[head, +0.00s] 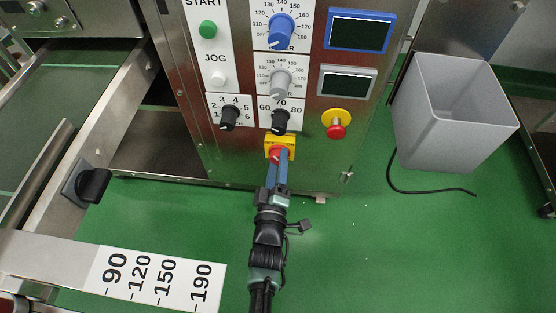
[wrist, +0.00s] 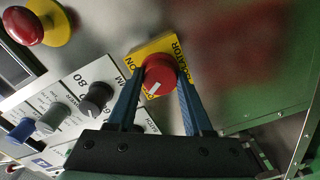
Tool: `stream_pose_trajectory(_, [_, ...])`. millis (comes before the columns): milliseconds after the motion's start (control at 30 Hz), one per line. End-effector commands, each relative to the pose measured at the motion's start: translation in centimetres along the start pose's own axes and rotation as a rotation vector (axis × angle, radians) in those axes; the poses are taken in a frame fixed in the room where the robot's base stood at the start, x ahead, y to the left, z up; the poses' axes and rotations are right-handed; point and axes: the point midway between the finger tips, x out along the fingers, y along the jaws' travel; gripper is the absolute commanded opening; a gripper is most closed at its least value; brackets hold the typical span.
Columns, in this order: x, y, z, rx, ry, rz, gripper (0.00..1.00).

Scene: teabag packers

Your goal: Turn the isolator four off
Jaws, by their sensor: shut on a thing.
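The isolator is a red rotary knob (head: 276,155) on a yellow plate (head: 280,140), low on the steel control panel. In the wrist view the red knob (wrist: 159,72) has a white mark on its face, near its lower edge. The yellow plate (wrist: 165,43) there reads ISOLATOR, with ON at its left corner. Part of the plate is hidden behind the knob and fingers. My gripper (head: 279,159) reaches the knob from the front. In the wrist view its two blue fingers (wrist: 160,84) are shut on the knob, one on each side.
A red emergency stop (head: 336,131) on a yellow base sits right of the isolator. Black dials (head: 281,121) are just above it. A grey bin (head: 432,120) hangs at the right. A conveyor frame (head: 105,135) with a black handle (head: 93,186) is at the left. Green floor lies below.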

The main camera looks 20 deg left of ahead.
Motion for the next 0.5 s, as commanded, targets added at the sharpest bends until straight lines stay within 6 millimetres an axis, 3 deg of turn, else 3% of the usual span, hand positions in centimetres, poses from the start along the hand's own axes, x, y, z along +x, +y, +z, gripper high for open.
stream_pose_trajectory(500, [-0.08, -0.08, 0.03, -0.253, -0.001, -0.002, 0.0])
